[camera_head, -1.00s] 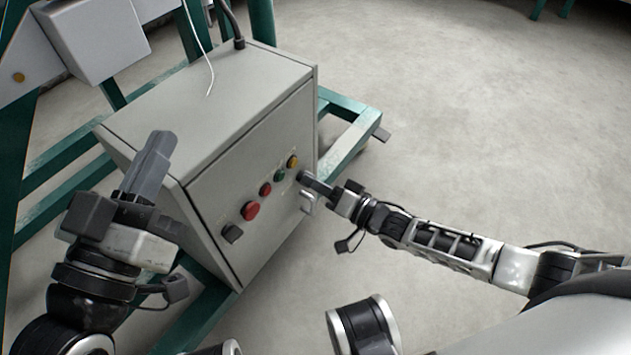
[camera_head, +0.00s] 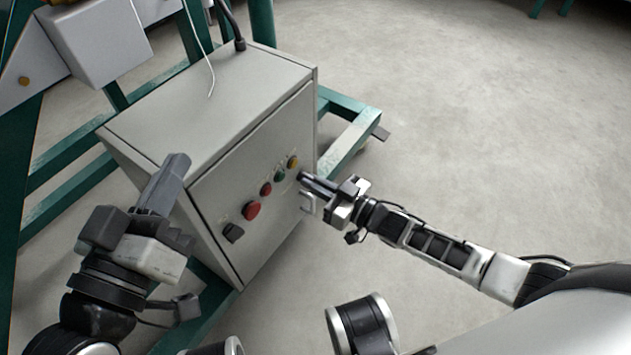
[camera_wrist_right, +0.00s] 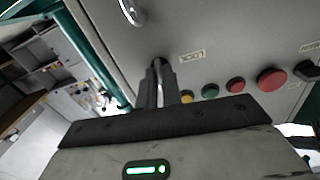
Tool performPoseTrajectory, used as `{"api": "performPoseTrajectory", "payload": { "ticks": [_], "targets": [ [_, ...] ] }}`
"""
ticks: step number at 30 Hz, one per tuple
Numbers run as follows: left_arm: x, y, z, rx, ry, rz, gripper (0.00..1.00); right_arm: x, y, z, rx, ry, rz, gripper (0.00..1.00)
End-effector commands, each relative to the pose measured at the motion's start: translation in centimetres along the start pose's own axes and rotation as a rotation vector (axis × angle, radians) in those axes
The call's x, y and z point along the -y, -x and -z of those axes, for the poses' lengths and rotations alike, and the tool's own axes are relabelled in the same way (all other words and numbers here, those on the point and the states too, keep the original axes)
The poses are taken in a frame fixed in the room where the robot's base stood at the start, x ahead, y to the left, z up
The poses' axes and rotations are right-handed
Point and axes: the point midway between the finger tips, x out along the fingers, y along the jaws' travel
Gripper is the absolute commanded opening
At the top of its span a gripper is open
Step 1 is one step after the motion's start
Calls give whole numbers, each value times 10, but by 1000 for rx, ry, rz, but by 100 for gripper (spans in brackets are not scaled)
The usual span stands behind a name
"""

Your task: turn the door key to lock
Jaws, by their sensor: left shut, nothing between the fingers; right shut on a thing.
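The grey control box (camera_head: 205,95) stands on a green frame. My right gripper (camera_head: 304,178) is at the right end of its front panel, by the lock, shut on the door key. The key is hidden between the fingers. In the right wrist view, the fingertips (camera_wrist_right: 158,66) meet the panel beside the LOCK label (camera_wrist_right: 192,56). The metal door handle (camera_head: 308,203) is just below the right gripper; it also shows in the right wrist view (camera_wrist_right: 132,12). My left gripper (camera_head: 178,165) is shut and empty, in front of the box's left side.
A red button (camera_head: 251,210), a smaller red one (camera_head: 266,189), a green one (camera_head: 280,175) and a yellow one (camera_head: 292,162) line the panel. A black switch (camera_head: 233,232) is at its left end. The floor (camera_head: 480,120) to the right is clear.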

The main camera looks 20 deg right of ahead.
Motion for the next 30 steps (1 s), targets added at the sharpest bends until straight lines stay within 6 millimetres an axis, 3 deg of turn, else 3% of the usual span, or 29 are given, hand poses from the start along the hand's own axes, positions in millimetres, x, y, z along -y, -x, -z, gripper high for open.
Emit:
{"api": "performPoseTrajectory", "payload": {
  "ticks": [9, 23, 26, 30],
  "targets": [
    [0, 0, 0, 1, 9, 3, 0, 0, 0, 0, 0, 97, 0, 0],
    [1, 0, 0, 5, 9, 4, 0, 0, 0, 0, 0, 112, 0, 0],
    [1, 1, -1, 6, 8, 3, 0, 0, 0, 0, 0, 112, 0, 27],
    [1, 1, -1, 6, 7, 3, 0, 0, 0, 0, 0, 111, 0, 29]
  ]
}}
